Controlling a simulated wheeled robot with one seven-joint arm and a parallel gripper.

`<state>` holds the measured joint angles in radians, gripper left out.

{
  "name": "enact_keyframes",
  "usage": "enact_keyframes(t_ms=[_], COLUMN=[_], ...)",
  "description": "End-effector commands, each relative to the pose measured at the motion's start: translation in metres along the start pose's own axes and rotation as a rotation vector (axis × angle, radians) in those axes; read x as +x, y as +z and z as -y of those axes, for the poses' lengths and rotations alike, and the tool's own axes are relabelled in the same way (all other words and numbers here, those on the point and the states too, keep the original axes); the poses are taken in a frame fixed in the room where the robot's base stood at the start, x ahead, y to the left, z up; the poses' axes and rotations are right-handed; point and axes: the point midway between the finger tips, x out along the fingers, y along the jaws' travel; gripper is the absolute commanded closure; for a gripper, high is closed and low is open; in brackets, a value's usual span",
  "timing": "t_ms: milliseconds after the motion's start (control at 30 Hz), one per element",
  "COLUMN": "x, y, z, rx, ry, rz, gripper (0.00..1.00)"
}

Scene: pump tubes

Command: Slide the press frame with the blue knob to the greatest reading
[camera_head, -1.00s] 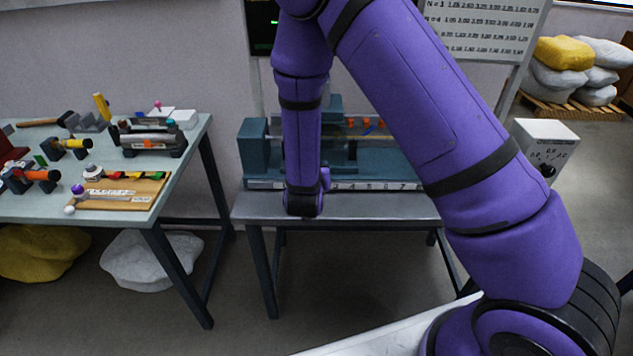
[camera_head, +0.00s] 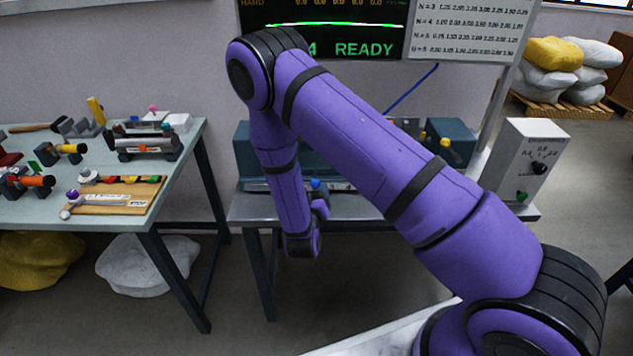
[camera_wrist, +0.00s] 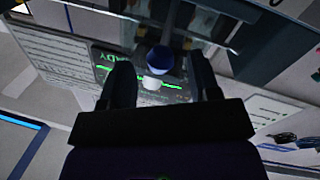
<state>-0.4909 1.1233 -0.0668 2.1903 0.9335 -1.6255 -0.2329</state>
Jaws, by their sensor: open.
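The blue knob (camera_wrist: 159,60) shows in the wrist view as a round ball with a white part (camera_wrist: 152,82) beside it. It appears between the two dark fingers of my gripper (camera_wrist: 162,66), which are apart. I cannot tell whether either finger touches it. In the head view a small blue knob (camera_head: 315,184) shows just right of my forearm, low at the front of the teal machine (camera_head: 245,155). The press frame itself is mostly hidden behind my arm there, and so are my gripper's fingers. The reading along the scale cannot be made out.
The machine stands on a grey metal table (camera_head: 255,208). A screen (camera_head: 375,48) behind it reads READY, beside a whiteboard (camera_head: 470,30) of numbers. A white control box (camera_head: 530,155) stands at the right. A left table (camera_head: 110,222) holds several tools and parts.

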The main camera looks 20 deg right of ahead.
Motion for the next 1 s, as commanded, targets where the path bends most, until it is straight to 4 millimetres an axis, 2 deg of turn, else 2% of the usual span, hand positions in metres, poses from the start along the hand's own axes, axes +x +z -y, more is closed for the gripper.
enact_keyframes(t_ms=[100,300,467,733,900,967,1000], x=[0.021,0.044,0.052,0.052,0.052,0.052,0.052], y=[0.0,0.0,0.0,0.0,0.0,0.0,0.0], z=[-0.001,-0.001,0.0,0.0,0.0,0.0,0.0], rx=[0.003,0.002,0.001,0.001,0.001,0.001,0.001], ry=[0.003,0.002,-0.001,-0.001,0.0,0.0,0.0], rz=[-0.001,0.0,0.0,0.0,0.0,0.0,0.0], gripper=[0.44,0.44,0.44,0.44,0.83,0.96,1.0])
